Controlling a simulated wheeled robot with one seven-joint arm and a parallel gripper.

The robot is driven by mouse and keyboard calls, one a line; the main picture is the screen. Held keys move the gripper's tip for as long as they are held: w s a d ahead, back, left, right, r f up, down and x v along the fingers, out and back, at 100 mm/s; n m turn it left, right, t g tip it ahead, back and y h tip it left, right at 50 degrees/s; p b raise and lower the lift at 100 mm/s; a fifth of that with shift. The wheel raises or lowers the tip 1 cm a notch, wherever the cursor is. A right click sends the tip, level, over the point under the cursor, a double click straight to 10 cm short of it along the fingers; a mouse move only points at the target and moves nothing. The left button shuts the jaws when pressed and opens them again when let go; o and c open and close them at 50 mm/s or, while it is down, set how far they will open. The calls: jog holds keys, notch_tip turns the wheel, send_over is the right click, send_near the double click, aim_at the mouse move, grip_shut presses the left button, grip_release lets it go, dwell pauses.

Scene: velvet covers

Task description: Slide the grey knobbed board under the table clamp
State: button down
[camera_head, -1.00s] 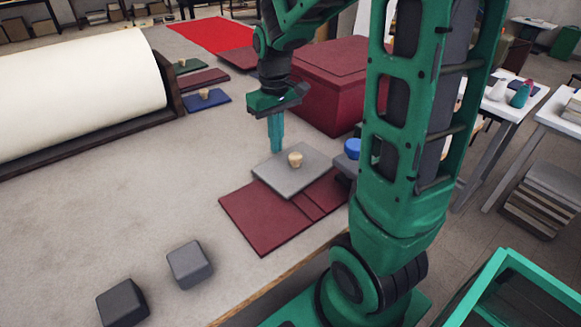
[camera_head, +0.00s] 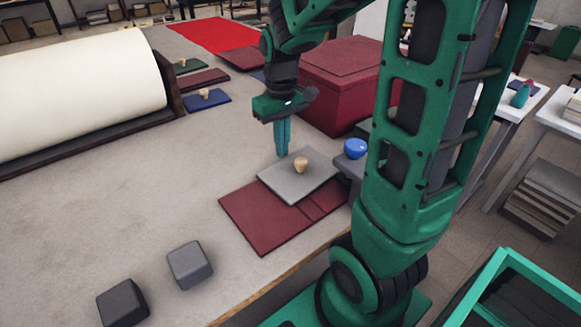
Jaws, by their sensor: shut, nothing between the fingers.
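The grey knobbed board (camera_head: 285,184) lies partly over a dark red folded cover, with its wooden knob (camera_head: 301,165) upright near its middle. The table clamp (camera_head: 345,168) is at the table's edge to the right, with a blue knob (camera_head: 355,149) on top; my arm hides part of it. The board's right corner is close to the clamp; whether any of it is under the clamp I cannot tell. My gripper (camera_head: 283,153) is shut and empty, pointing down at the board's far left edge. I cannot tell whether the fingertips touch it.
The dark red cover (camera_head: 262,222) lies flat near the table edge. A dark red box (camera_head: 335,95) stands behind my gripper. Two dark blocks (camera_head: 188,264) sit at the front. A large cream roll (camera_head: 80,90) and other knobbed boards (camera_head: 206,100) are at the left; the table between is clear.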

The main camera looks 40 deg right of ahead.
aim_at(292, 163)
jog(key=shift+s, duration=0.15)
jog(key=shift+s, duration=0.45)
jog(key=shift+s, duration=0.1)
jog(key=shift+s, duration=0.35)
jog(key=shift+s, duration=0.15)
jog(key=shift+s, duration=0.4)
jog(key=shift+s, duration=0.1)
jog(key=shift+s, duration=0.4)
jog(key=shift+s, duration=0.1)
